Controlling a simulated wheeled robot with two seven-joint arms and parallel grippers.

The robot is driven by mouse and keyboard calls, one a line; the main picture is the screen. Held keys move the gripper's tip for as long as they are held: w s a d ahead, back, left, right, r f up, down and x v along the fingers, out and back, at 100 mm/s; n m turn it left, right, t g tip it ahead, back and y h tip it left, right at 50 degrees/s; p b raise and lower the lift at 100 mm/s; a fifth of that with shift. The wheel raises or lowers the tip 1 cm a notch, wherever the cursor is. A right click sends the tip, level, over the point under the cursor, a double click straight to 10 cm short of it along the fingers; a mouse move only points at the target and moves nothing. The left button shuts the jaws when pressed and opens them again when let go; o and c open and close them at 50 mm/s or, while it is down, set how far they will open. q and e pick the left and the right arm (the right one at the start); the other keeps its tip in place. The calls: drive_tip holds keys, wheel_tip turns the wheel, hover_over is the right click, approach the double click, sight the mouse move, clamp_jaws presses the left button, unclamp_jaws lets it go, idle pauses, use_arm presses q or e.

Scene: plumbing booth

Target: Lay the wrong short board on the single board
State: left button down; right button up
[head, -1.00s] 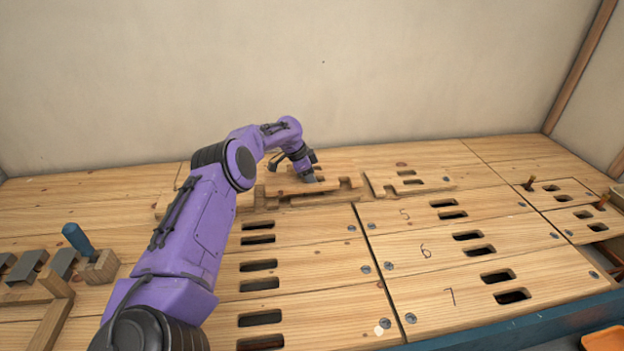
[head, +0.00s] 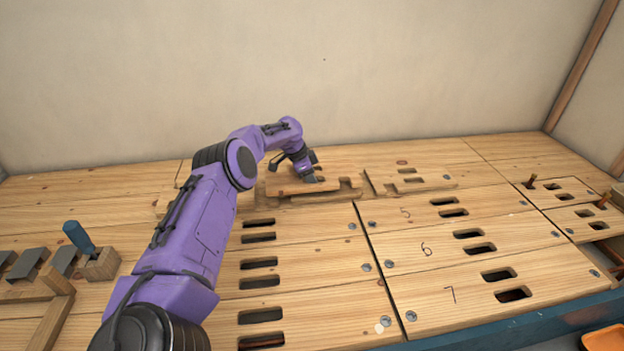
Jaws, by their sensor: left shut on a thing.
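My left gripper (head: 308,175) is at the back middle of the wooden floor, shut on a short board (head: 287,187). This board lies flat or nearly flat, over or against another board (head: 330,195) with notched ends; whether they touch is hard to tell. Another short board (head: 408,180) with two slots lies to the right, apart from the gripper. I cannot tell for sure which board is the single board. My arm hides part of the area at the left. My right gripper is not in view.
A blue-handled tool (head: 78,238) stands in a wooden block (head: 102,266) at the left. A plain wall (head: 300,70) closes the back.

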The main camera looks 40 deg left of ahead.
use_arm(q)
drive_tip(key=shift+f+b, duration=0.65)
drive_tip(key=shift+f, duration=0.3)
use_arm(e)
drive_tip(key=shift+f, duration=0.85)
use_arm(q)
drive_tip(key=shift+f, duration=0.1)
